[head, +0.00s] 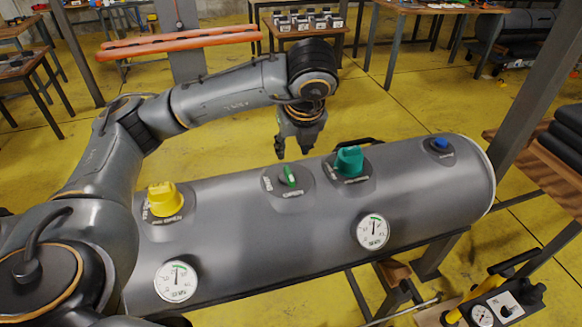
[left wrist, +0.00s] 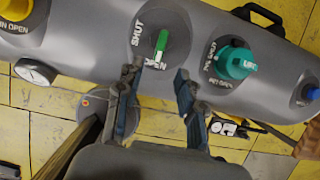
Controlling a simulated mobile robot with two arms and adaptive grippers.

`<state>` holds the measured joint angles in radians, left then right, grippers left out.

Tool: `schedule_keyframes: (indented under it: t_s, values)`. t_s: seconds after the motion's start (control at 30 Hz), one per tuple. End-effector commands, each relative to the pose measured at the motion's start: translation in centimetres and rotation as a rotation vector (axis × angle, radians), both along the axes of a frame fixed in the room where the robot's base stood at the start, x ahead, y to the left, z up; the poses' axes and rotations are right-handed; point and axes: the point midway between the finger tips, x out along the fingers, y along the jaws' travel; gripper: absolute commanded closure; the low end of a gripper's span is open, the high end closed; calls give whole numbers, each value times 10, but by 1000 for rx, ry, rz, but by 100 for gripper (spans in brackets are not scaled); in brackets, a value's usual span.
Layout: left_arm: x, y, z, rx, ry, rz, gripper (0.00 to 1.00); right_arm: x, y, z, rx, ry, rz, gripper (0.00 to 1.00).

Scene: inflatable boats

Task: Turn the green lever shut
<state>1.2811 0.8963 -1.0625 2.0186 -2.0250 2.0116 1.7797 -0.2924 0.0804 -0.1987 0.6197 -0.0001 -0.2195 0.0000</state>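The small green lever (head: 289,176) sits on a round dark plate on top of the grey tank (head: 270,240). In the left wrist view the lever (left wrist: 161,45) stands nearly upright in the picture, lined up with the word OPEN below it; the word SHUT is at its left. My left gripper (head: 294,155) is above the tank's far side, just behind the lever. Its fingers (left wrist: 157,76) are spread and empty, with the lever beyond the gap between them, apart from both. My right gripper is not in view.
A yellow knob (head: 165,199) stands left of the lever, and a teal knob (head: 349,161) close on its right. A blue knob (head: 440,144) is near the tank's right end. Two gauges (head: 176,281) (head: 373,231) are on the near side. An orange boat part (head: 180,42) lies behind.

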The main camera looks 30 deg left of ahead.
Motion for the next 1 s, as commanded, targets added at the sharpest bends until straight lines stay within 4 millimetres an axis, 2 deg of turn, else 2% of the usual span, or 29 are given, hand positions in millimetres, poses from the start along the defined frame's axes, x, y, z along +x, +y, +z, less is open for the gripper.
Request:
schedule_keyframes:
  t_s: [0.03,0.1,0.17,0.27,0.4,0.53,0.67,0.77,0.9,1.0]
  values:
    - [1,2,-12,-2,6,2,62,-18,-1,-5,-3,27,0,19]
    - [4,5,-23,-3,6,0,62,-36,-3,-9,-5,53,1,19]
    - [6,8,-32,-3,6,0,62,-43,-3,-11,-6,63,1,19]
    - [11,12,-48,-4,6,0,62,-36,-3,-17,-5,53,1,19]
    - [17,19,-69,-3,6,0,62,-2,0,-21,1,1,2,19]
    - [22,26,-87,-2,5,1,62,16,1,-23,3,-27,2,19]
    - [27,31,-97,0,3,1,62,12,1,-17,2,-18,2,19]
    - [28,33,-104,-1,2,-1,62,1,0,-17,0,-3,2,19]
    - [29,33,-106,-1,1,-1,62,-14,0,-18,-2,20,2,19]
    - [29,33,-107,-1,0,-1,62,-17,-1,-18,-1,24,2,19]
